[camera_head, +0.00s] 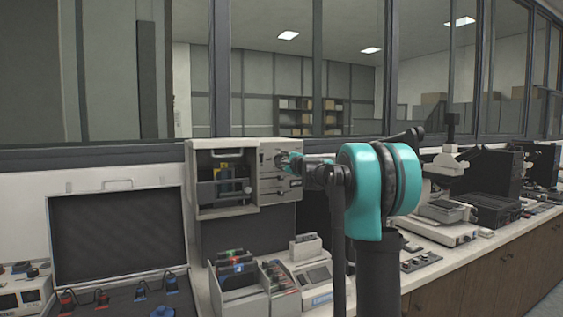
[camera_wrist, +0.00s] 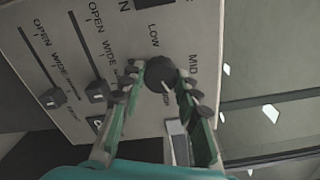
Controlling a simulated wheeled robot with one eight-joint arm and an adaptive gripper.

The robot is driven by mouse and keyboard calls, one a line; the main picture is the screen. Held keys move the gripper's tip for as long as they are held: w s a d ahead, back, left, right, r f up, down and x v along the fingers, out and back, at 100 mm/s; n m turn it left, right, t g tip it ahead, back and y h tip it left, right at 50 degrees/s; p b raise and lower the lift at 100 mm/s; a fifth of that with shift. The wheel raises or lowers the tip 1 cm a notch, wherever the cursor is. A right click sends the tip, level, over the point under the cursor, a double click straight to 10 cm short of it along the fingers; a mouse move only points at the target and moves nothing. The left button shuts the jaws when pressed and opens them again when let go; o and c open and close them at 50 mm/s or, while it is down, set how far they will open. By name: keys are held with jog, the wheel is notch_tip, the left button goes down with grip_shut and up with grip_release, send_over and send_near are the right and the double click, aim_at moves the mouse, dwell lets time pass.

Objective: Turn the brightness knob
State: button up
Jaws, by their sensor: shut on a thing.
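The brightness knob (camera_wrist: 160,73) is a dark round knob with a light pointer line. It sits on the beige control panel (camera_wrist: 120,40), with LOW and MID printed beside it. My gripper (camera_wrist: 162,82) has a finger on each side of the knob and is shut on it. In the head view, my gripper (camera_head: 287,161) reaches the right part of the press front (camera_head: 265,187). The knob is hidden there behind the fingers and arm. The pointer line slants toward the lower right in the wrist view, toward a label partly hidden by a finger.
Two slider knobs (camera_wrist: 97,90) (camera_wrist: 53,98) on slots marked OPEN and WIDE lie left of my fingers. A window wall (camera_head: 300,80) stands behind the press. An open case (camera_head: 118,235) and trays of small parts (camera_head: 240,285) stand on the bench nearby.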

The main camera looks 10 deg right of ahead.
jog(key=shift+m, duration=1.2)
jog(key=o, duration=1.2)
jog(key=shift+c, duration=0.2)
jog(key=v, duration=1.2)
jog(key=shift+s, duration=0.1)
